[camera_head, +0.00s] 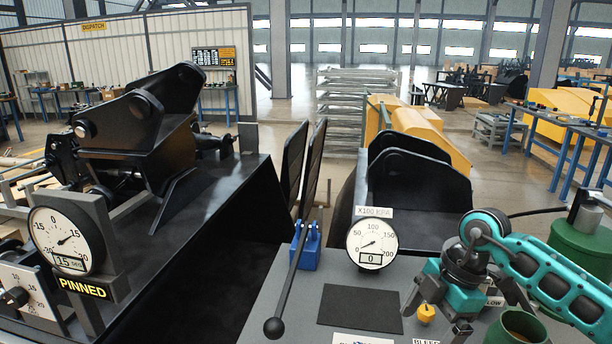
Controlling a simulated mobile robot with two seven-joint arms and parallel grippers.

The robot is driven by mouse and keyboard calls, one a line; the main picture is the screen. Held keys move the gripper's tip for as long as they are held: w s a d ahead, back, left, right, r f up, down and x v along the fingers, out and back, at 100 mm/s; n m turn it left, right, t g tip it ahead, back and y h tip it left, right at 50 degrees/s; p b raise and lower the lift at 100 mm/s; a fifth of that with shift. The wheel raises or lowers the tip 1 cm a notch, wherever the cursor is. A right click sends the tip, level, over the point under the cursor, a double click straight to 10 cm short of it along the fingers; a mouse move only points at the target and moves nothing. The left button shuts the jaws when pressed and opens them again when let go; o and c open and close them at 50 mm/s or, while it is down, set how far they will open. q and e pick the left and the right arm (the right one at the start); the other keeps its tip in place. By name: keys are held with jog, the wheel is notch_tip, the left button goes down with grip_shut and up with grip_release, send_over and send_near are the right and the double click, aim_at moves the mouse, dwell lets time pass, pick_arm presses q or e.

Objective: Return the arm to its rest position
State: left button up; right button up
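My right arm (555,282) is teal and comes in from the right edge, reaching over the grey console. Its gripper (436,316) points down with its dark fingers spread apart. A yellow knob (427,313) shows between the fingers; I cannot tell whether they touch it. My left gripper and arm are not in view.
On the console stand a round gauge (371,244) reading 0 and a black lever (292,277) on a blue base (305,247). Green cylinders (583,249) stand close by the arm. At left, a dial (68,240) sits above a lit "PINNED" sign (83,288).

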jog(key=s+a+r+n+t+y, duration=0.1)
jog(key=s+a+r+t+y, duration=0.15)
jog(key=a+y, duration=0.55)
jog(key=s+a+r+t+y, duration=0.1)
jog(key=s+a+t+y, duration=0.15)
jog(key=a+y, duration=0.65)
jog(key=d+f+m+t+h, duration=0.7)
jog(key=f+m+t+h, duration=0.2)
jog(key=m+t+h, duration=0.5)
jog(key=s+d+f+m+g+h, duration=0.4)
jog(key=s+f+g, duration=0.3)
jog(key=s+f, duration=0.3)
notch_tip(320, 180, down, 4)
jog(key=shift+s+d+r+m+g, duration=0.1)
jog(key=shift+s+d+m+g, duration=0.25)
jog(key=shift+d, duration=0.35)
